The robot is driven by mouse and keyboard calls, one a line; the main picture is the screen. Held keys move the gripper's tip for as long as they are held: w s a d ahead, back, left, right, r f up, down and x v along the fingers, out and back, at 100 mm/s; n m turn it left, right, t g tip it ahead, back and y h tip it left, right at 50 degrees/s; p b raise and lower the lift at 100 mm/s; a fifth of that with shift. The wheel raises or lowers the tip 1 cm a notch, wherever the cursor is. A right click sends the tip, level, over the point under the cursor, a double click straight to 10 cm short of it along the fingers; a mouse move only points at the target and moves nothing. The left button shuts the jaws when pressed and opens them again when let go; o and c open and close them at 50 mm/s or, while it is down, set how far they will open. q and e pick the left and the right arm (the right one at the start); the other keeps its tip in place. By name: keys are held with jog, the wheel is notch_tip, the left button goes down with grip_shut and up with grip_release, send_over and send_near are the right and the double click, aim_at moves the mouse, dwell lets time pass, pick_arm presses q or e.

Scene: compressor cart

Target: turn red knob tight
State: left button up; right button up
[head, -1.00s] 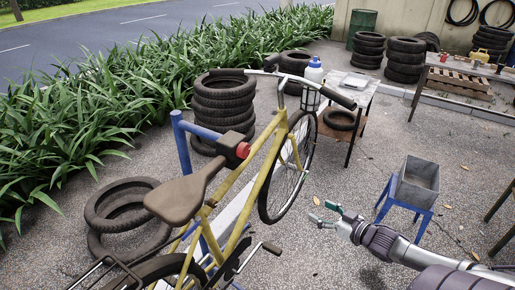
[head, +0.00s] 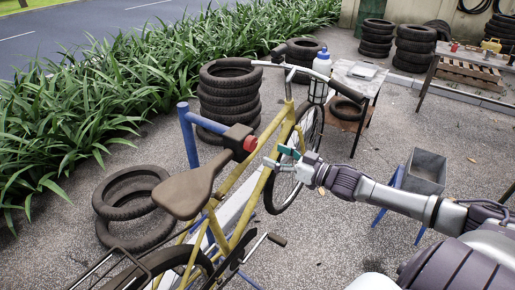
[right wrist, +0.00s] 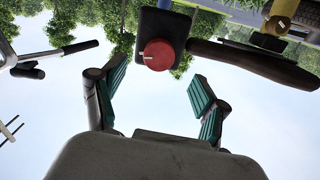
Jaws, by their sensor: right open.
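The red knob (head: 250,143) sits on a dark clamp block (head: 236,137) at the end of the blue stand's arm (head: 207,131), beside the yellow bicycle's saddle (head: 187,190). My right gripper (head: 275,157) is open and empty, just right of the knob and apart from it. In the right wrist view the round red knob (right wrist: 158,54) lies ahead, roughly between the open green-padded fingers (right wrist: 156,90) but beyond their tips. My left gripper is not in view.
The yellow bicycle frame (head: 262,190) stands close under my right gripper. Tire stacks (head: 228,98) are behind it, and loose tires (head: 128,205) lie at left. A grey metal bin (head: 426,171) on a blue stand is behind my right arm.

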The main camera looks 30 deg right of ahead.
aim_at(254, 146)
jog(key=x, duration=0.4)
jog(key=shift+w+r+p, duration=0.15)
jog(key=shift+w+p, duration=0.15)
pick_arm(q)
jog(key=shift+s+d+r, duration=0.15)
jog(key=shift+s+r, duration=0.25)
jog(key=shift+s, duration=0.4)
pick_arm(e)
jog(key=shift+x, duration=1.1)
jog(key=shift+a, duration=0.1)
jog(key=c, duration=1.2)
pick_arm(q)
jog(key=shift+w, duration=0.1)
pick_arm(e)
jog(key=shift+o, duration=0.2)
